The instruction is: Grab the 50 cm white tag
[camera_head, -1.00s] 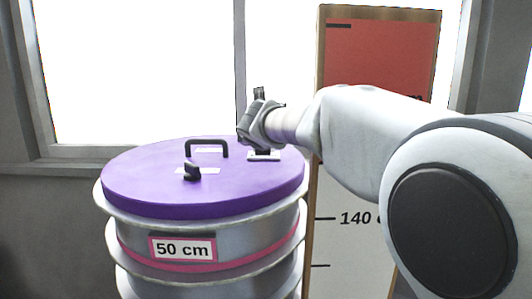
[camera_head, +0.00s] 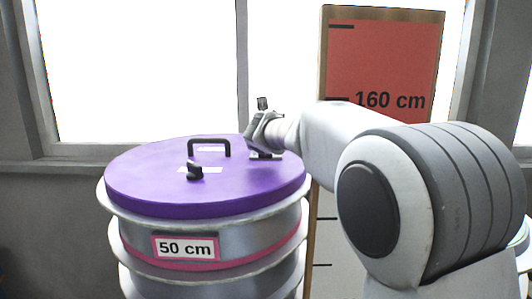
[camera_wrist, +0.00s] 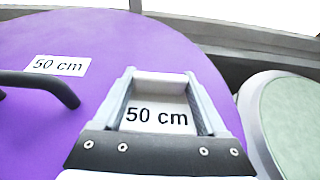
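A white tag marked "50 cm" (camera_wrist: 157,117) shows between my gripper's fingers in the wrist view. In the head view a white tag (camera_head: 266,156) lies at the right back of the purple lid (camera_head: 150,187), partly hidden by my gripper (camera_head: 263,143). My gripper (camera_wrist: 160,85) is open, with its fingers apart on either side of the tag. I cannot tell whether they touch it. Another white tag marked "50 cm" (camera_wrist: 57,65) lies flat on the lid near a black handle (camera_wrist: 40,85).
The round mould's front carries a pink-edged "50 cm" label (camera_head: 185,248). A black handle (camera_head: 209,146) and a small black knob (camera_head: 194,171) stand on the lid. A tall height board (camera_head: 380,60) stands right of it. A round pale-green-topped object (camera_wrist: 295,125) is close on the right.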

